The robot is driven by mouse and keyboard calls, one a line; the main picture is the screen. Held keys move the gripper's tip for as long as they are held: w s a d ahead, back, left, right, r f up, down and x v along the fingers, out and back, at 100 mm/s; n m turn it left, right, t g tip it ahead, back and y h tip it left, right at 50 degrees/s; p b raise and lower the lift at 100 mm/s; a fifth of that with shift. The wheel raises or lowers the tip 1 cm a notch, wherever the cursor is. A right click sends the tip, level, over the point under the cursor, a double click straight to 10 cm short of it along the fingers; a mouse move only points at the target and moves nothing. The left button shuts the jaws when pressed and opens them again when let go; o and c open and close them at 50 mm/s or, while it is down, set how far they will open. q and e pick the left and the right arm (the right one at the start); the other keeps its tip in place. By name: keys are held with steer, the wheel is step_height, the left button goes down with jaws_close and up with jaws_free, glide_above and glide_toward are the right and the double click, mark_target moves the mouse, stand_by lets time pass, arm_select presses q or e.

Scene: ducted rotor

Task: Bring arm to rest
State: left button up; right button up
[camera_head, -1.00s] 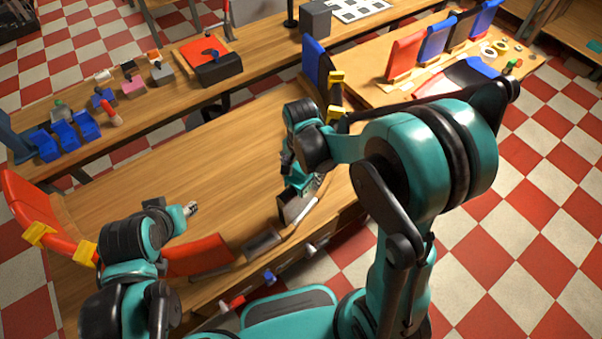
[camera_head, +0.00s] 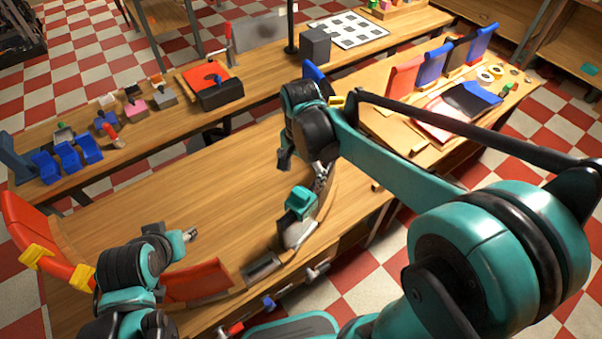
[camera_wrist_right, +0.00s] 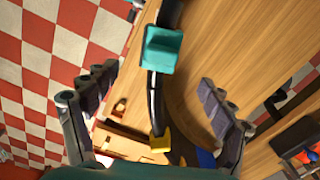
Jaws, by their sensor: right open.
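My right arm comes in from the right, and its forearm reaches left over the table. My right gripper (camera_head: 303,170) points down above the curved duct part. In the wrist view its two fingers (camera_wrist_right: 158,78) are spread wide with nothing gripped. A teal block (camera_wrist_right: 163,48) on a black curved duct piece shows between and beyond them. The teal block (camera_head: 298,203) also shows in the head view, just below the gripper. My left gripper (camera_head: 188,236) is at the lower left over the table; its fingers are too small to tell open from shut.
A red curved duct piece (camera_head: 195,282) and yellow clamps (camera_head: 82,278) lie near my left arm. The back bench holds blue bins (camera_head: 70,157) and a red-and-black fixture (camera_head: 216,86). Red and blue panels (camera_head: 404,76) stand on the right table. The middle of the table is clear.

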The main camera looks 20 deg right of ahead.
steer(key=shift+r, duration=0.2)
stand_by(0.3)
steer(key=shift+s+d+f, duration=0.1)
steer(key=shift+s, duration=0.15)
arm_select(q)
step_height(320, 180, down, 7)
steer(key=b, duration=0.7)
arm_select(e)
steer(key=s+d+f+n+t, duration=0.2)
steer(key=s+n+t, duration=0.1)
steer(key=s+n, duration=0.2)
steer(key=s+d+f+n+t, duration=0.2)
steer(key=s+f+n+t, duration=0.1)
steer(key=s+n+t, duration=0.1)
steer(key=shift+s+d+n, duration=0.25)
steer(key=shift+s+n, duration=0.2)
steer(key=shift+n, duration=0.35)
arm_select(q)
steer(key=shift+f, duration=0.15)
arm_select(e)
steer(key=shift+f, duration=0.15)
